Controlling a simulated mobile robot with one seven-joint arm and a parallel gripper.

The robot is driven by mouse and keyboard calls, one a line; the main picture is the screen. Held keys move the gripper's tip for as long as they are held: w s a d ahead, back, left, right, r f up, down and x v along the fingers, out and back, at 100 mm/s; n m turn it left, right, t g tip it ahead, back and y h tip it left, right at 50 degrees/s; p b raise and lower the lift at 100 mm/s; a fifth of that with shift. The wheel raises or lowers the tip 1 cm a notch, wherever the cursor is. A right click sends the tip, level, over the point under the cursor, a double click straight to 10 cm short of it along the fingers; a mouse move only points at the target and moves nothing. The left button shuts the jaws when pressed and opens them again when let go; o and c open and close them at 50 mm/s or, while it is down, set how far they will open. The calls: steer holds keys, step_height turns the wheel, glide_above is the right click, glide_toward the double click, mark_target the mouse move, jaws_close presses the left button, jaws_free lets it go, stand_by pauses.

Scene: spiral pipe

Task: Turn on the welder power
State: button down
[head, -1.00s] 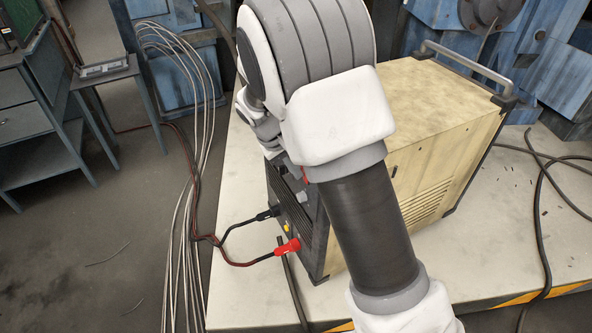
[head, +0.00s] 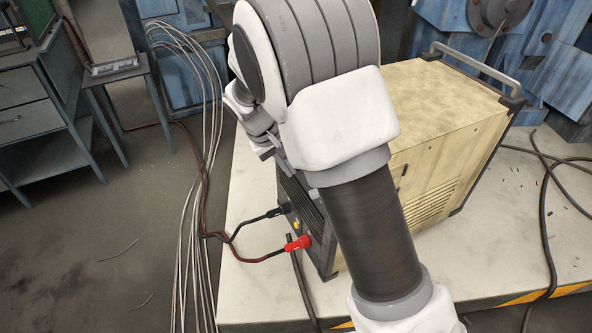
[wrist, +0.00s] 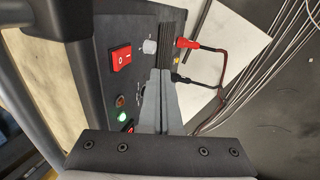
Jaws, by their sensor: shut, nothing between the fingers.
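The welder (head: 445,105) is a cream box with a dark front panel, standing on a pale table. In the wrist view its panel (wrist: 92,62) carries a red rocker switch (wrist: 122,57), a pale knob (wrist: 150,46) and a glowing green lamp (wrist: 121,115). A darker lamp (wrist: 120,100) sits beside the green one. I cannot tell which side of the rocker is pressed. My gripper (wrist: 160,72) is shut and empty, its tips in front of the panel, to the right of the rocker and below the knob. I cannot tell whether they touch it. In the head view my arm hides the switch.
A red plug (head: 298,243) and a black plug (head: 279,211) with cables stick out of the panel's lower part. Pale wires (head: 195,215) hang left of the table (head: 250,292). A dark cable (head: 545,215) lies at the right.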

steer(key=p+v, duration=0.1)
steer(key=v, duration=0.5)
steer(key=shift+s+a, duration=0.2)
steer(key=shift+a, duration=0.3)
steer(key=shift+f, duration=0.1)
steer(key=s+d+r+m+y, duration=0.1)
steer(key=s+d+r+y, duration=0.1)
steer(key=s+d+r, duration=0.4)
steer(key=s+d+r+m+t+y, duration=0.15)
steer(key=s+d+r, duration=0.3)
steer(key=s, duration=0.55)
steer(key=s+d+r+m+t+y, duration=0.1)
steer(key=s+d+r+m+t, duration=0.25)
steer(key=s, duration=0.55)
step_height(320, 180, up, 13)
steer(key=d+n+g+p, duration=0.1)
steer(key=p, duration=1.1)
steer(key=shift+h, duration=0.25)
